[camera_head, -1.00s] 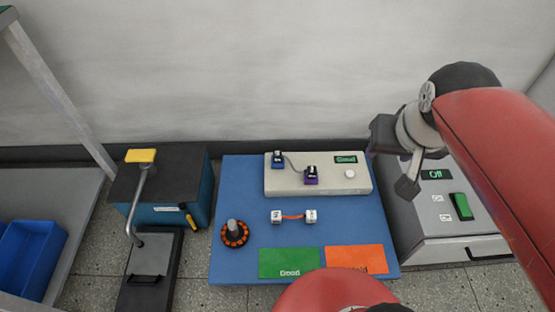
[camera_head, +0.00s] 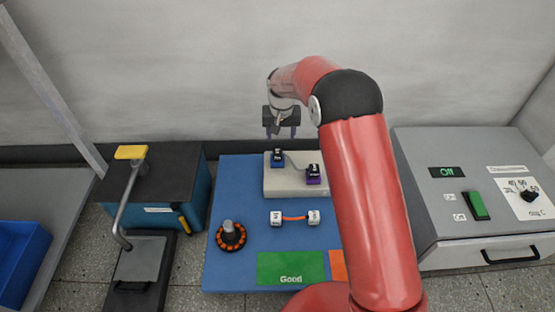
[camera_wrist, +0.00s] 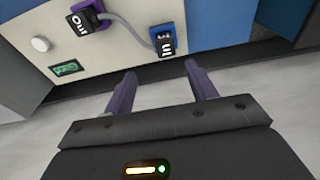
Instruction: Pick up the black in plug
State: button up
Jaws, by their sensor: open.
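The black in plug (camera_head: 277,154) sits in a blue socket at the back left of the cream tester box (camera_head: 284,188). In the wrist view the plug (camera_wrist: 164,43) shows its "In" label, with a grey cable running to the black out plug (camera_wrist: 79,22) in a purple socket. That out plug also shows in the head view (camera_head: 313,169). My gripper (camera_head: 281,134) is open and empty, above and behind the box. In the wrist view its purple fingers (camera_wrist: 163,78) are apart, with the in plug beyond them, near the right finger, and not between them.
The blue mat (camera_head: 235,270) holds an orange-black hub motor (camera_head: 231,236), two white connectors on an orange cable (camera_head: 294,217) and a green "Good" pad (camera_head: 290,267). A grey machine (camera_head: 440,232) stands right, a lever press (camera_head: 140,215) left. The wall is close behind.

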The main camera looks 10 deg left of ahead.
jog(key=f, duration=0.1)
jog(key=a+f, duration=0.1)
jog(key=f, duration=0.3)
jog(key=shift+w+a, duration=0.2)
jog(key=shift+w, duration=0.05)
jog(key=f, duration=0.2)
jog(key=f+b, duration=0.1)
jog(key=w+f, duration=0.1)
jog(key=f, duration=0.1)
jog(key=shift+f+b, duration=0.3)
grip_shut()
notch_tip(320, 180, up, 21)
jog(key=p, duration=0.4)
jog(key=shift+r+p, duration=0.3)
jog(key=shift+p, duration=0.1)
jog(key=shift+r+p, duration=0.7)
jog(key=shift+p, duration=0.05)
jog(key=shift+r, duration=0.1)
notch_tip(320, 180, up, 6)
jog(key=p, duration=0.5)
send_over(278, 151)
